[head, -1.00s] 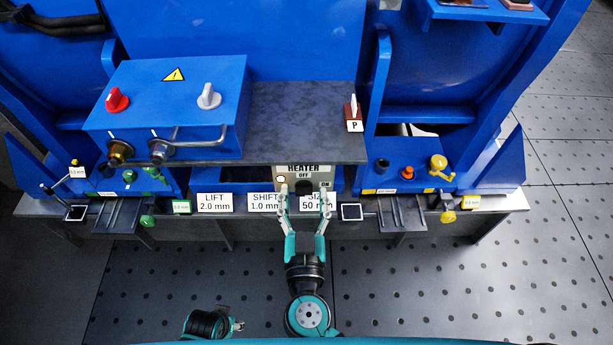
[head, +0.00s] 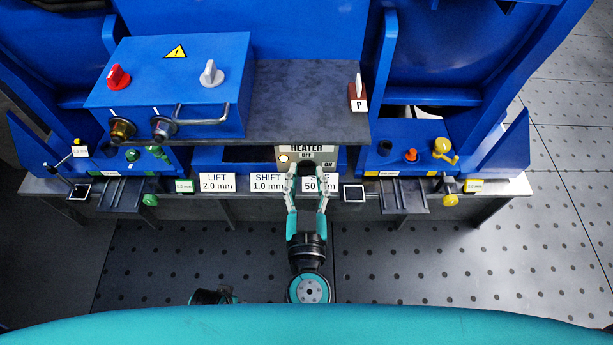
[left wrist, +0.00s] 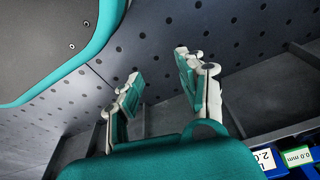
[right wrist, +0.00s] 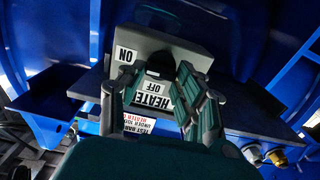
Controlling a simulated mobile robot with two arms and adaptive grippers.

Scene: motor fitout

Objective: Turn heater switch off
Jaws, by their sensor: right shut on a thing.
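The knob's exact angle is hard to tell. My left gripper (left wrist: 160,92) is open and empty over the floor, away from the heater box.
A blue box (head: 200,85) with red and grey knobs stands on the shelf (head: 300,105), left of the heater. LIFT, SHIFT and size labels line the bench edge below.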

